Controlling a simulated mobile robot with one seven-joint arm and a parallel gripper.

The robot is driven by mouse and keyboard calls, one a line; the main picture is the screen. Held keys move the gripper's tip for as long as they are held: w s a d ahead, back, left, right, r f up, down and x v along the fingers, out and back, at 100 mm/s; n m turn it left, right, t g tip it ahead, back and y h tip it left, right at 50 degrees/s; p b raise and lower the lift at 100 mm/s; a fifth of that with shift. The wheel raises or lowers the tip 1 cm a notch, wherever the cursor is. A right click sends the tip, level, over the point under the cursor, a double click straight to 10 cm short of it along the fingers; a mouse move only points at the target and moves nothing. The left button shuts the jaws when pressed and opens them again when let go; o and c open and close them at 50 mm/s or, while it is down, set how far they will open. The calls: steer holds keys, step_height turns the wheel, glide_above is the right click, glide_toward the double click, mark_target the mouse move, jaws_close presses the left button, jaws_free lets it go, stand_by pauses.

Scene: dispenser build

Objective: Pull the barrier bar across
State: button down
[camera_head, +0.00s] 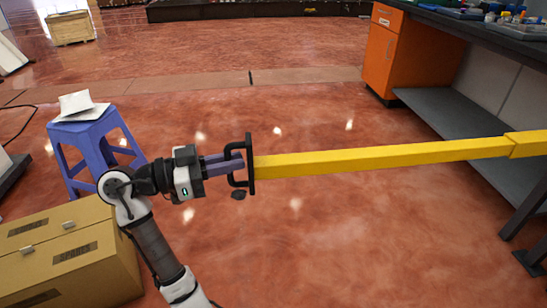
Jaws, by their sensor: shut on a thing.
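The barrier bar (385,157) is a long yellow square beam that spans the right half of the view, above the red floor. At the right edge it runs into a thicker yellow sleeve (526,144). Its left end carries a black end plate with a black handle (237,163). My gripper (233,164) reaches from the left and is shut on this handle. The exact finger contact is small and partly hidden by the handle. The sleeve's far end is out of view.
A blue stool (92,135) with papers stands left, behind my arm. A cardboard box (70,255) is at the lower left. An orange cabinet (381,50) under a dark workbench (470,28) stands at the upper right. The floor in the middle is mostly clear.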

steer(key=a, duration=0.6)
steer(key=shift+s, duration=0.3)
steer(key=c, duration=1.8)
jaws_free()
steer(key=shift+a, duration=0.1)
steer(key=v, duration=1.3)
steer(key=shift+a, duration=0.35)
steer(key=shift+r, duration=0.1)
